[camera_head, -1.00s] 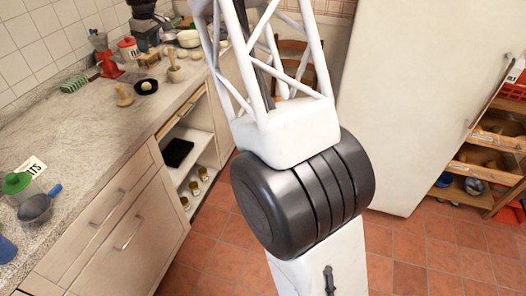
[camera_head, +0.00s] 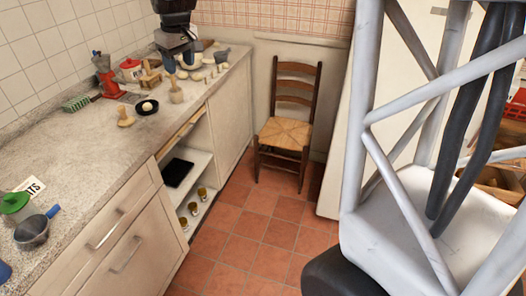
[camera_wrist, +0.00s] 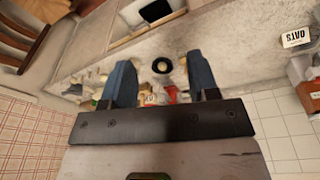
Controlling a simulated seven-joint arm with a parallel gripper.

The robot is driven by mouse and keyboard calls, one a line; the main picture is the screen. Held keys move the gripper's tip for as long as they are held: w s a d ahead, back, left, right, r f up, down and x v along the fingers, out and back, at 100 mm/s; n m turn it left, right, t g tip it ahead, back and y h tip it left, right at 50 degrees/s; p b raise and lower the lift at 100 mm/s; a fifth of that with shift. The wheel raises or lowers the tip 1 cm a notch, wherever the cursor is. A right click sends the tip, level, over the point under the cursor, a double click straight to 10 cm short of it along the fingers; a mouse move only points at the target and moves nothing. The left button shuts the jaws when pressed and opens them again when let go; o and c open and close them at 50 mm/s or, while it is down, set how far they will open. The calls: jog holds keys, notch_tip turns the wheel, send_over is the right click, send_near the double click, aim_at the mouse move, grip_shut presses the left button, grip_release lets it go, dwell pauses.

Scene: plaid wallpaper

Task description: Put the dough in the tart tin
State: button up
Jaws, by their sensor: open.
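A small pale rounded lump that looks like the dough (camera_head: 147,106) sits in a shallow black round dish, perhaps the tart tin (camera_head: 140,111), on the counter. The lump (camera_wrist: 162,66) and dish (camera_wrist: 154,70) also show in the wrist view, beyond and between my fingers. My gripper (camera_head: 180,63) hangs over the back part of the counter, behind and right of the dish. In the wrist view my gripper (camera_wrist: 162,80) has its two blue fingers wide apart, with nothing held between them. Small pale items near the gripper are too small to identify.
A wooden pestle-like tool (camera_head: 125,117), a red grinder (camera_head: 106,78) and a wooden masher (camera_head: 176,92) stand around the dish. A sieve (camera_head: 32,232) and green-lidded jar (camera_head: 14,205) are at the front left. The counter (camera_head: 85,160) between is clear. A chair (camera_head: 284,130) stands beyond.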

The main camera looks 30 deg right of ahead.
jog(key=s+d+f+m, duration=0.1)
jog(key=s+f+m, duration=0.1)
jog(key=s, duration=1.1)
jog(key=s+d+f+m, duration=0.1)
jog(key=s+f, duration=0.3)
jog(key=s, duration=0.9)
jog(key=s+d+f+m, duration=0.2)
jog(key=s+d+f, duration=0.1)
jog(key=s, duration=1)
jog(key=shift+s+d+f+m+t+h, duration=0.2)
jog(key=shift+d+m+t+h, duration=0.1)
jog(key=shift+t+h, duration=0.1)
